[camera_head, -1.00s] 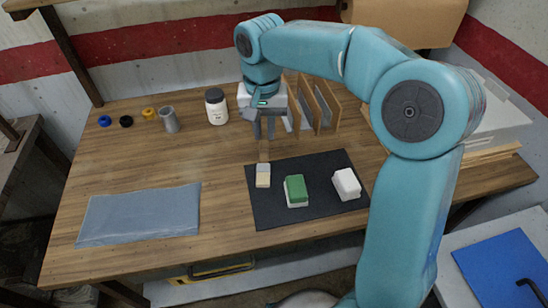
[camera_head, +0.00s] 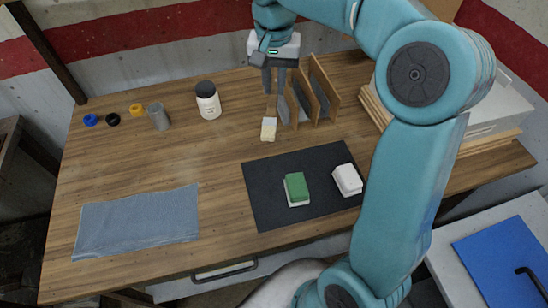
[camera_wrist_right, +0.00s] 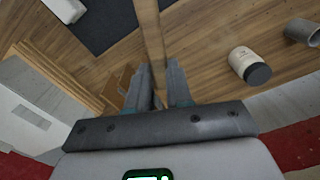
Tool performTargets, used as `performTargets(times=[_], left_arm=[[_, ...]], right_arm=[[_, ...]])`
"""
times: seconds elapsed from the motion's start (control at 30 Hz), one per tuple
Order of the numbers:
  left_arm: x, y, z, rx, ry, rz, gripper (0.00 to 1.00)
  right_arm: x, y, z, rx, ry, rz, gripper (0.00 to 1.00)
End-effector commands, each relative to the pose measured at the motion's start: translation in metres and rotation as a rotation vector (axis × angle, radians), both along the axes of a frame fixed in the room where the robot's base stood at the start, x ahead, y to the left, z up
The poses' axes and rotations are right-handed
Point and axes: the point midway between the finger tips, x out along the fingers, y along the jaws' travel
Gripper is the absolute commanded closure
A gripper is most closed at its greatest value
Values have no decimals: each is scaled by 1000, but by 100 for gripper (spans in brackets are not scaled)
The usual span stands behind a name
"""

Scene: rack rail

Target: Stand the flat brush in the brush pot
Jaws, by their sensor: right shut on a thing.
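The flat brush (camera_head: 269,129) has a wooden handle and a pale bristle head, and it hangs with the bristles down. My right gripper (camera_head: 274,88) is shut on its handle. In the right wrist view the handle (camera_wrist_right: 150,35) runs up between the fingers (camera_wrist_right: 162,85), and the bristle end is out of the picture. The brush pot (camera_head: 158,117), a grey cylinder, stands on the table to the left of the brush and apart from it. It also shows at the top right of the right wrist view (camera_wrist_right: 302,31). My left gripper is not in view.
A white jar with a dark lid (camera_head: 207,101) stands between brush and pot. A wooden rack (camera_head: 313,95) is right of the brush. A dark mat (camera_head: 262,205) holds a green-topped block (camera_head: 296,187) and a white block (camera_head: 347,179). A grey cloth (camera_head: 135,222) lies front left.

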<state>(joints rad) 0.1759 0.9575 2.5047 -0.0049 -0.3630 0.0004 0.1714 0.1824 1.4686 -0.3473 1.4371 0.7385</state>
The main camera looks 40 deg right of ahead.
Motion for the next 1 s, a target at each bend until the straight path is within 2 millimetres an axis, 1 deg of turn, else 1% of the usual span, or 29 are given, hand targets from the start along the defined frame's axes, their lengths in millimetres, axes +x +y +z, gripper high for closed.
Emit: performTargets(times=[0.17, 0.27, 0.37, 0.6, 0.7, 0.8, 1.0], left_arm=[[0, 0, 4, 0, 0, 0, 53], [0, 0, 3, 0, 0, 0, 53], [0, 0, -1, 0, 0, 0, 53], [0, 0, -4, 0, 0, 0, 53], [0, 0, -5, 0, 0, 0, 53], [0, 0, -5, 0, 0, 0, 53], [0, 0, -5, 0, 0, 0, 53]], right_arm=[[-4, -6, 5, 0, 0, -18, 100], [-5, -8, -2, 0, 3, -23, 100], [-5, -8, -25, 1, 6, -23, 100], [-4, -9, -96, 2, 8, -23, 100], [-3, -9, -122, 2, 7, -23, 100], [-3, -9, -141, 3, 5, -23, 100], [-2, -9, -160, 1, 3, -23, 100]])
